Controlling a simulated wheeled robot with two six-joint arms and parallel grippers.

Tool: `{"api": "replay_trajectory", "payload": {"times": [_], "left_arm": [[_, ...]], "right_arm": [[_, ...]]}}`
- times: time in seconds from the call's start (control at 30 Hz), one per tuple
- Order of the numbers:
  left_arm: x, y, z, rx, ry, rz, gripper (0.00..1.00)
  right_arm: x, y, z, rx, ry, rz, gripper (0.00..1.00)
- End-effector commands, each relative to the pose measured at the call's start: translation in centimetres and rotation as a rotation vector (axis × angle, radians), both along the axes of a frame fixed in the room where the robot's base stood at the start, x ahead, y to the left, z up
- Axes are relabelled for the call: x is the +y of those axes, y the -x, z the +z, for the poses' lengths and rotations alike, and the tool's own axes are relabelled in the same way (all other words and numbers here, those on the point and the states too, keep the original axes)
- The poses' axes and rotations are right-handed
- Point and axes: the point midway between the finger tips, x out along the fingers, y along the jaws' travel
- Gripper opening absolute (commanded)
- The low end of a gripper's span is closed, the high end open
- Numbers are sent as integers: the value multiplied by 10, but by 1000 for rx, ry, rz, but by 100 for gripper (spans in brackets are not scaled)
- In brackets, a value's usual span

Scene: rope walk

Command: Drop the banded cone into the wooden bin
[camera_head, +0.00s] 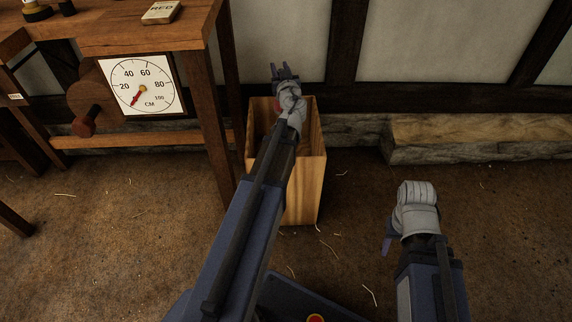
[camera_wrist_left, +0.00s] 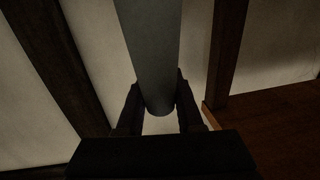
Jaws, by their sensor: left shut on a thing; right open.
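The wooden bin (camera_head: 306,185) stands on the floor against the wall, its open top partly hidden by my left arm. My left gripper (camera_head: 285,72) is above the bin's back edge in the head view. In the left wrist view its fingers (camera_wrist_left: 160,105) are shut on a grey tapering thing (camera_wrist_left: 152,45), round at its near end. No bands show on it there, so I cannot tell surely that it is the banded cone. A small red patch (camera_head: 277,104) shows beside my left wrist. My right gripper (camera_head: 388,240) is open and empty, low at the right.
A wooden bench (camera_head: 150,35) with a dial gauge (camera_head: 142,84) stands left of the bin. A block marked RED (camera_head: 161,12) and a banded object (camera_head: 37,10) are on it. A stone ledge (camera_head: 480,138) runs along the wall at the right. The floor between is mostly clear.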

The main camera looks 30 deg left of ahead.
Motion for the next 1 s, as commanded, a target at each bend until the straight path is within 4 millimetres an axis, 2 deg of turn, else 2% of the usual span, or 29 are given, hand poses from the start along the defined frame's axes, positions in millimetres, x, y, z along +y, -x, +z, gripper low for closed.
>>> {"api": "replay_trajectory", "payload": {"times": [0.17, 0.6, 0.93, 0.97, 1.0], "left_arm": [[0, 0, -12, 0, 0, 0, 0], [0, 0, -58, 0, 0, -1, 0], [0, 0, -59, 0, 0, -1, 0], [0, 0, -59, 0, 0, -1, 37], [0, 0, -59, 0, 0, -1, 41]], "right_arm": [[0, 0, -12, -1, 0, 0, 50], [0, -1, -57, -3, -1, 0, 50], [0, -1, -59, -3, -1, 0, 50], [0, -1, -59, -3, -1, 0, 50], [0, -1, -59, -3, -1, 0, 50]]}}
